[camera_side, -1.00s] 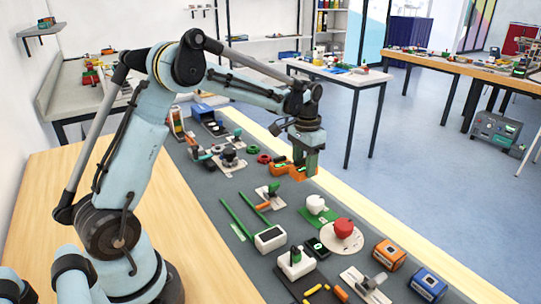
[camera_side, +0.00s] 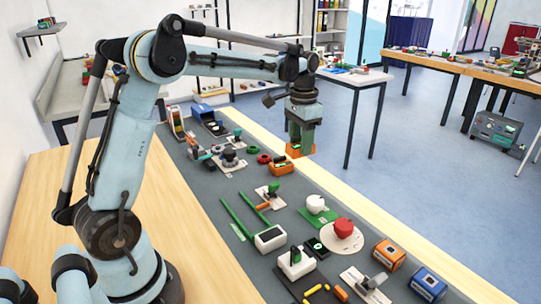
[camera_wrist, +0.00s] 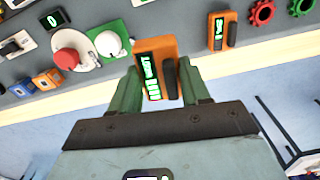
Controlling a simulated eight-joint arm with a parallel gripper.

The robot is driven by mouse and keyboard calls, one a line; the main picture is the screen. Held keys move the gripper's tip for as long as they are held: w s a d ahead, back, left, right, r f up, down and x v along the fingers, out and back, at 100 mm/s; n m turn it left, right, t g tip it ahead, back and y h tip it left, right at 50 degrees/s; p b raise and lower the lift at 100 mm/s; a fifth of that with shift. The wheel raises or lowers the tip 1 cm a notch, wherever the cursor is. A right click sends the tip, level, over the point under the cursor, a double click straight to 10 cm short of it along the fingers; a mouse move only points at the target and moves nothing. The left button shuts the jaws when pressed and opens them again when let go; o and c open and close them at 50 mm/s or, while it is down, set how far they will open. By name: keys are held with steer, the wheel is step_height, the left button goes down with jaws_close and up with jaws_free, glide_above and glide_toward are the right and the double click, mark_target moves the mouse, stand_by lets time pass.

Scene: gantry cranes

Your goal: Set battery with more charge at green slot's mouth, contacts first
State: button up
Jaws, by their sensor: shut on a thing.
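My gripper (camera_wrist: 160,95) is shut on an orange battery (camera_wrist: 168,48), one green finger on each side. In the wrist view the battery's dark display shows several lit green bars, and a dark grip runs along its right side. In the side view the held battery (camera_side: 293,151) hangs under my gripper (camera_side: 300,145), above the far part of the mat. A second orange battery (camera_wrist: 231,28) lies on the mat, with a smaller lit area on its display; the side view shows it too (camera_side: 281,169).
Green rails (camera_side: 240,217) with a white block (camera_side: 270,239), a red knob on a round plate (camera_side: 343,228) and a white knob on a green plate (camera_side: 316,204) stand nearer. Orange (camera_side: 389,255) and blue (camera_side: 428,284) boxes sit at the near right. Red and green rings lie beyond the second battery.

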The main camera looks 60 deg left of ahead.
steer(key=s+a+m, duration=0.3)
steer(key=s+m, duration=0.5)
steer(key=s, duration=0.1)
steer(key=s+a+m, duration=0.3)
steer(key=s+m, duration=0.5)
steer(key=m, duration=0.1)
steer(key=shift+d+f, duration=0.2)
steer(key=shift+f, duration=5.4)
steer(key=shift+f, duration=0.75)
steer(key=o, duration=1)
steer(key=shift+o, duration=0.2)
step_height(320, 180, up, 7)
